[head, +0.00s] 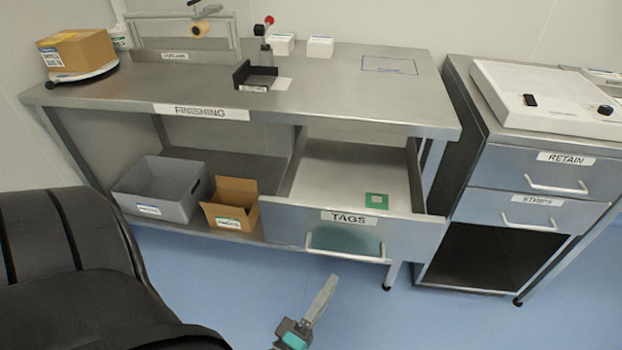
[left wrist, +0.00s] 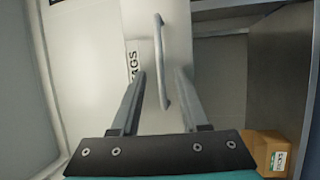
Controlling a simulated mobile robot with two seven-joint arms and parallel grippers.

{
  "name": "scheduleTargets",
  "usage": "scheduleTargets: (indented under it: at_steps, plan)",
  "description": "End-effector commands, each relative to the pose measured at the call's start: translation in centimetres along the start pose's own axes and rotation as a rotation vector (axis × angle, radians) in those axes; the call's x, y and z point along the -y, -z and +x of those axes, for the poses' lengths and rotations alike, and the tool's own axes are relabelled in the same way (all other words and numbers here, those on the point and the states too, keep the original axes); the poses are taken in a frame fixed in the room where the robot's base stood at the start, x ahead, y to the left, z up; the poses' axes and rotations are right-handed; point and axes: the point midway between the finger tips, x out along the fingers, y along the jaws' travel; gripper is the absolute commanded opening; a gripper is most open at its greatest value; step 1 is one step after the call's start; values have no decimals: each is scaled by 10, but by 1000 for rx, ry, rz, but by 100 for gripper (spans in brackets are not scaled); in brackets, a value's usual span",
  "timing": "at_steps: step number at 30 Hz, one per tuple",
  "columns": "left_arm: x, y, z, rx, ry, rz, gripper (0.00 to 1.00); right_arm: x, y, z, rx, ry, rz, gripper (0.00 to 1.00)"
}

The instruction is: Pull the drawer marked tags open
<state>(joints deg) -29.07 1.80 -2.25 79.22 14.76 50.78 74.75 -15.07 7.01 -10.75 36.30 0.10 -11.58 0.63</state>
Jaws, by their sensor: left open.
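The drawer marked TAGS (head: 300,233) is pulled out from under the finishing bench, its inside showing from above. Its bar handle (head: 346,258) runs along the front below the TAGS label (head: 349,218). A small green square (head: 376,201) lies inside. My left gripper (head: 331,283) is open and empty, just in front of and below the handle, apart from it in the head view. In the left wrist view the handle (left wrist: 161,60) shows beyond and between the spread fingers (left wrist: 160,88), with the label partly hidden behind one finger. My right gripper is not in view.
A grey bin (head: 163,190) and an open cardboard box (head: 231,204) stand on the shelf left of the drawer. A cabinet with RETAIN (head: 545,170) and STRIPS-like (head: 535,212) drawers, both shut, stands at right. The blue floor in front is clear.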

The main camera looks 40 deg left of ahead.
Motion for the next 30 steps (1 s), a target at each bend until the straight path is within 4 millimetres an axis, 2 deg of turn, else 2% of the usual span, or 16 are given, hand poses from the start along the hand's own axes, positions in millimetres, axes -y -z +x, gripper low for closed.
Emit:
scheduleTargets:
  at_steps: [3, 10, 15, 30]
  plan:
    - [1, 0, -28, 1, 5, 0, 45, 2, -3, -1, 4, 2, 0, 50]
    - [1, 0, -59, 0, 2, -1, 45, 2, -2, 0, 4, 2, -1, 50]
    - [0, 0, -65, 0, -1, -1, 45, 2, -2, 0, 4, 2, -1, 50]
    - [0, 0, -65, 0, 0, -1, 45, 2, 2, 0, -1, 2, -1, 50]
